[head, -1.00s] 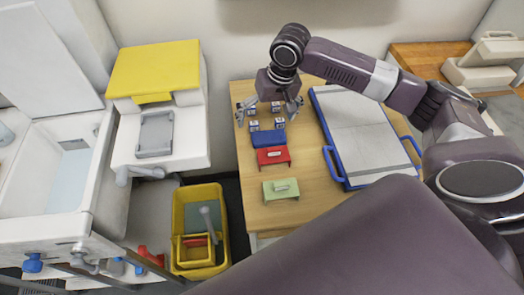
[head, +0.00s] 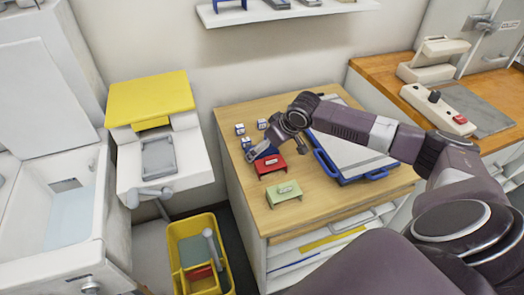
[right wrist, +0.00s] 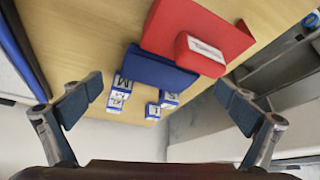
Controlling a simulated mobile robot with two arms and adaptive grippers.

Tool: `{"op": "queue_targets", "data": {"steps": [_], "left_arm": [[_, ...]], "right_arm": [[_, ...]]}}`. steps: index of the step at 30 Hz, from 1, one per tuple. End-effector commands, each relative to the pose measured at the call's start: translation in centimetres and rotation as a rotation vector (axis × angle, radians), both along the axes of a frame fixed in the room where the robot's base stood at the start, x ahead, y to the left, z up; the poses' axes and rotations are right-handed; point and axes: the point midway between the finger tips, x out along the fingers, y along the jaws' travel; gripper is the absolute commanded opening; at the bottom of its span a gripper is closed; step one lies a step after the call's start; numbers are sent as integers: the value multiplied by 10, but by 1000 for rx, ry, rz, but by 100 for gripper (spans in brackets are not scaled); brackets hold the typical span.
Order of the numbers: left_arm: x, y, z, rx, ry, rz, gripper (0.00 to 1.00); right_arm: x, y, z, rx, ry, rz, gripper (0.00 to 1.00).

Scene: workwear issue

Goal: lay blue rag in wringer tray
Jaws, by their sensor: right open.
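A dark blue folded piece (head: 265,151), which I take for the blue rag, lies on the wooden table beside the red piece. My right gripper (head: 277,149) is above it and partly hides it. In the right wrist view the blue rag (right wrist: 158,68) shows between and beyond the open fingers (right wrist: 160,92), which hold nothing. The yellow wringer bucket (head: 177,277) stands on the floor left of the table, with a grey lever and a red part inside. I cannot tell which part is the wringer tray. My left gripper is out of view.
A red piece (head: 271,165) and a green one (head: 285,194) lie nearer the table front. Small labelled blocks (head: 240,129) stand behind the rag. A blue-framed board (head: 351,160) lies to the right. A white unit with yellow lid (head: 150,95) and a white sink are left.

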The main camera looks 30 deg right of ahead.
Motion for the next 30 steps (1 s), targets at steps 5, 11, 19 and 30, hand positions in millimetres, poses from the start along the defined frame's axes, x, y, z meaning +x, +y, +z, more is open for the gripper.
{"op": "queue_targets", "data": {"steps": [5,11,19,30], "left_arm": [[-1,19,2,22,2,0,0],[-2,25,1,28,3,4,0],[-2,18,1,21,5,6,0],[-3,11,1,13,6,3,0]], "right_arm": [[9,2,-15,2,0,-1,100],[10,2,-17,0,-1,0,100],[10,2,-16,0,0,-1,75],[10,2,-16,0,0,-1,57]]}}
